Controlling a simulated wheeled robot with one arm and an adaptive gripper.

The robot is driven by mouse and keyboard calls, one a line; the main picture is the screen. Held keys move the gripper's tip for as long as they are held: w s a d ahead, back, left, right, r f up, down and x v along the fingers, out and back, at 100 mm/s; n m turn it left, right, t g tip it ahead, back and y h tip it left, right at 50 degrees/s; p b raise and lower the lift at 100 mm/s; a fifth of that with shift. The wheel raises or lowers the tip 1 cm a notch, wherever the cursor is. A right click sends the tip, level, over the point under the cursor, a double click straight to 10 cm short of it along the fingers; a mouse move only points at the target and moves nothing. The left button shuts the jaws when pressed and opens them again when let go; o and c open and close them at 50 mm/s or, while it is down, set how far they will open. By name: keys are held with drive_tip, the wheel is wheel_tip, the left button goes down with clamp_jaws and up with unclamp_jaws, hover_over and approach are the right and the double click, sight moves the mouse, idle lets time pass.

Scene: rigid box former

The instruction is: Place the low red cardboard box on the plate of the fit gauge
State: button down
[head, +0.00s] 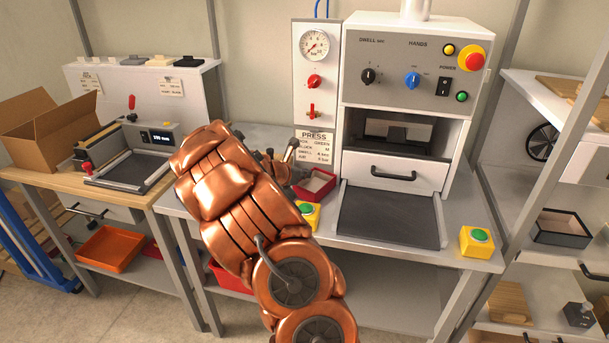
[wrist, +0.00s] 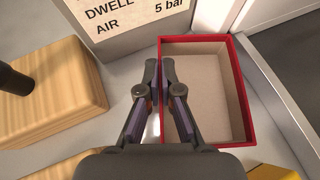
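The low red cardboard box (head: 318,186) is open-topped with a pale inside and sits on the grey press bench, left of the press drawer. In the wrist view the box (wrist: 238,95) shows its red rim and bare floor. My gripper (wrist: 160,68) has one finger outside and one inside the box's left wall, with the tips closed close together on that wall. In the head view my gripper (head: 284,160) is partly hidden by my arm. The fit gauge (head: 158,137), with a small display, stands on the left wooden table. Its dark plate (head: 130,170) looks empty.
The press (head: 412,75) stands behind and right of the box, with a sign (head: 314,143) just behind it. A wooden block (wrist: 50,90) lies left of my gripper. Yellow button boxes (head: 477,241) stand on the bench front. An open carton (head: 48,115) is beside the gauge.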

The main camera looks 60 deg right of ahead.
drive_tip(key=shift+f, duration=0.3)
drive_tip(key=c, duration=1.3)
unclamp_jaws()
drive_tip(key=shift+r, duration=0.1)
drive_tip(key=shift+w+a+r, duration=0.1)
drive_tip(key=shift+a+r, duration=0.15)
drive_tip(key=shift+a, duration=0.15)
drive_tip(key=v, duration=1.1)
drive_tip(key=shift+b, duration=0.4)
drive_tip(key=shift+a, duration=0.1)
